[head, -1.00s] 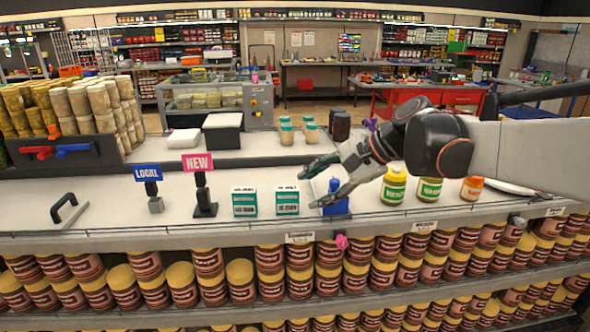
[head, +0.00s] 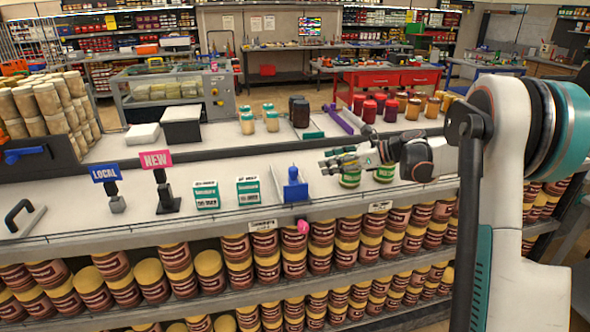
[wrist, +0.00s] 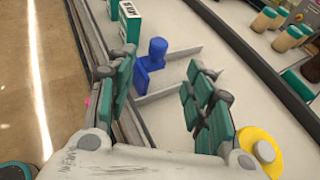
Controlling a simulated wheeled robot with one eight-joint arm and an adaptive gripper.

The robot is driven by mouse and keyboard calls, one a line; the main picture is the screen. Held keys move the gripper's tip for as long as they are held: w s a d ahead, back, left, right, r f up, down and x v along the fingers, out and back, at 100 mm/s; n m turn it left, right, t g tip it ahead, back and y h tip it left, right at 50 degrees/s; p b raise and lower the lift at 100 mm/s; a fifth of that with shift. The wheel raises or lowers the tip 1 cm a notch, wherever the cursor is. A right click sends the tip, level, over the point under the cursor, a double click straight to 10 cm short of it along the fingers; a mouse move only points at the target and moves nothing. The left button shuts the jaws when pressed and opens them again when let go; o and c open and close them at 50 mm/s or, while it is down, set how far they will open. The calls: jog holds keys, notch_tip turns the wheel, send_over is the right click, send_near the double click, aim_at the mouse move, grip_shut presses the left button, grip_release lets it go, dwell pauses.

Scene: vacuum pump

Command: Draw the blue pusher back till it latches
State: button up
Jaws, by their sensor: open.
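The blue pusher (head: 291,188) stands upright near the shelf's front edge, to the right of two green-and-white boxes. It has a flat blue plate and a rounded knob, and sits between two thin grey rails. In the wrist view the pusher (wrist: 154,55) appears beyond the fingertips, between the two fingers and apart from them. My gripper (head: 326,162) is open and empty, to the right of the pusher and pointing left. In the wrist view the gripper (wrist: 163,75) shows its two green-padded fingers spread wide.
Green-and-white boxes (head: 248,190) stand left of the pusher. A pink sign (head: 156,159) and a blue sign (head: 105,173) stand further left. The white shelf top behind the pusher is clear.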

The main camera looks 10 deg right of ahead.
aim_at(296, 168)
jog(key=b+x, duration=0.3)
jog(key=x, duration=1)
jog(key=shift+a+f, duration=0.1)
jog(key=shift+a, duration=0.15)
jog(key=shift+w, duration=0.1)
grip_shut()
